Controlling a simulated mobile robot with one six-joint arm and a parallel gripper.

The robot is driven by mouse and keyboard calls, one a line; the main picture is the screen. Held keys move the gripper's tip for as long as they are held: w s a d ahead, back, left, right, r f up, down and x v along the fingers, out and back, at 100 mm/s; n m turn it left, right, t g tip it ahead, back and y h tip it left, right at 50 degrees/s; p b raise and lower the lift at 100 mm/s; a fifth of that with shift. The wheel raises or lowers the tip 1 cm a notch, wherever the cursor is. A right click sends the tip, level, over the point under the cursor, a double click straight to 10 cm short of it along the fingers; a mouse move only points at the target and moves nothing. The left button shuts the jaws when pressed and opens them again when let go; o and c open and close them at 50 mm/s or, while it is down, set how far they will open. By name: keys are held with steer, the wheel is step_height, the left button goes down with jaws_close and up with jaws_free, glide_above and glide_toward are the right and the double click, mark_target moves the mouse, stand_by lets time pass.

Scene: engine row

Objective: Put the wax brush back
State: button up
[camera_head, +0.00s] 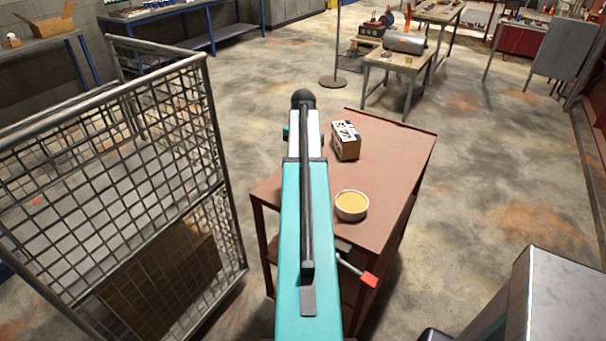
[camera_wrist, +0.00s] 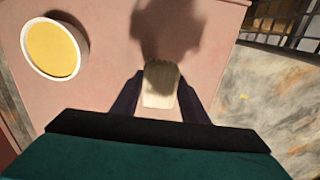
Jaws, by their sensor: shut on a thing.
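In the wrist view my gripper (camera_wrist: 160,100) has its two dark fingers closed on a pale, cream-coloured block with a brownish far end, which I take to be the wax brush (camera_wrist: 160,88). It is over the reddish table top (camera_wrist: 105,25), with a dark shadow just beyond it. Whether it touches the table I cannot tell. A white bowl of yellow wax (camera_wrist: 54,48) is to the left in the wrist view. In the head view the bowl (camera_head: 351,205) stands on the table (camera_head: 390,165), right of my arm. My arm hides the gripper and the brush there.
A small printed box (camera_head: 346,140) stands on the table behind the bowl. A red-tipped lever (camera_head: 368,279) sticks out near the table's front edge. A wire mesh cage (camera_head: 160,130) stands close on the left. Floor right of the table is open.

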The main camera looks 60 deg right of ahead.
steer(key=shift+f+p, duration=0.65)
steer(key=shift+f, duration=0.95)
steer(key=shift+f, duration=0.2)
steer(key=o, duration=1)
steer(key=shift+o, duration=0.2)
steer(key=shift+r, duration=0.3)
steer(key=shift+r+b, duration=1.4)
steer(key=shift+r, duration=4.5)
